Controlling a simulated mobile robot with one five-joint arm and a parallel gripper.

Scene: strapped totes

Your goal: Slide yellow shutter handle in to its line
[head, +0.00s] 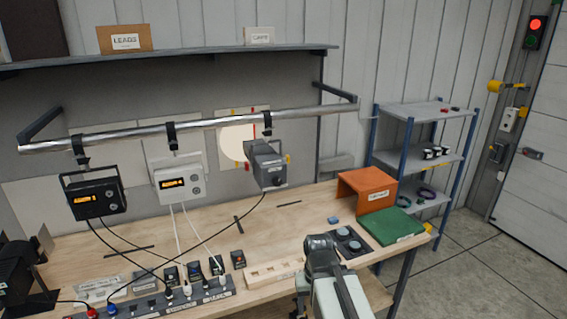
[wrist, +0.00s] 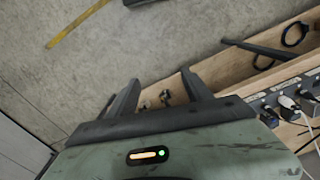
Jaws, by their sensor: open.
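A grey lamp (head: 268,168) hangs by a black clamp from the metal rail, at the right of three hanging units. A small yellow tab (head: 288,159), which looks like the yellow shutter handle, sticks out at the lamp's right side. A pale board (head: 226,122) behind the lamp bears a bright round light patch and short red and yellow lines. Which line belongs to the handle I cannot tell. My gripper (head: 320,240) is low over the bench's front right, below and apart from the lamp. In the wrist view my gripper (wrist: 160,92) is open and empty.
The rail (head: 220,123) runs above the bench (head: 185,238). A black unit (head: 92,195) and a white unit (head: 178,180) hang left, with cables down to a power strip (head: 170,300). An orange box (head: 366,190) and green block (head: 393,227) stand right. Air between gripper and lamp looks clear.

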